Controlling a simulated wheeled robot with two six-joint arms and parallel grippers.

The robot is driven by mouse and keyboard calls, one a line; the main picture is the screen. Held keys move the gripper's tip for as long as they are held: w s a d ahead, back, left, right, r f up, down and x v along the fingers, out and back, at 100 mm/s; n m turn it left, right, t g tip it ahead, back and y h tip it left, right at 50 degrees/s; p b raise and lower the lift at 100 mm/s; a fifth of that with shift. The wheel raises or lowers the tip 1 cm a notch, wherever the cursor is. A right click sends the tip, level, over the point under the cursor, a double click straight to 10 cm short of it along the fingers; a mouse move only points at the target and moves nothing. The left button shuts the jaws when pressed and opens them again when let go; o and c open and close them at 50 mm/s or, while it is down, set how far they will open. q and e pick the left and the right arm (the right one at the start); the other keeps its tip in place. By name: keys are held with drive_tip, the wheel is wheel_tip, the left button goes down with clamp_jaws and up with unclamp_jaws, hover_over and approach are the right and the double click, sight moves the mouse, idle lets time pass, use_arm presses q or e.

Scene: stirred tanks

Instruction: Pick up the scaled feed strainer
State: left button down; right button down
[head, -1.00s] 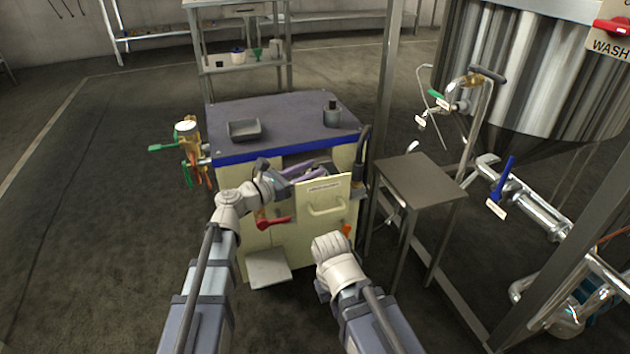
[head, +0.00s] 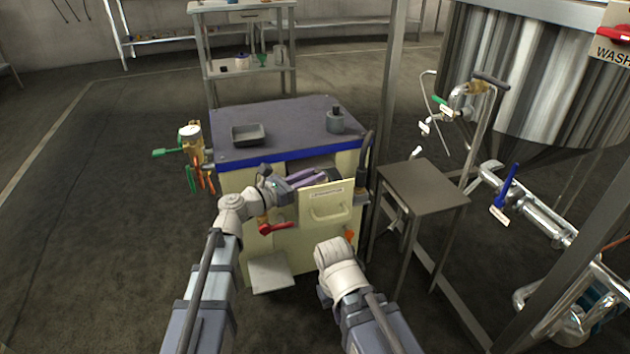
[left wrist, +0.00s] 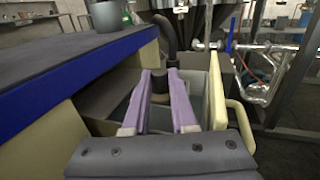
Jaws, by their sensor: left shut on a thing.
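My left gripper (head: 322,175) reaches over the cream front panel of an open drawer in the cart. Its two purple fingers (left wrist: 163,78) are shut on a small dark piece, which I take for the scaled feed strainer (left wrist: 173,74). Only a little of the piece shows between the fingertips, in the left wrist view. Its lower part is hidden, and I cannot tell whether it touches the drawer. My right arm ends in a pale wrist in front of the cart at lower centre; its fingers are hidden.
The cream drawer front (head: 327,203) has a handle and stands close beside my left gripper. A bare side table (head: 422,186) stands at the right.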

wheel_tip(320, 180, up, 10)
drive_tip(key=p, duration=1)
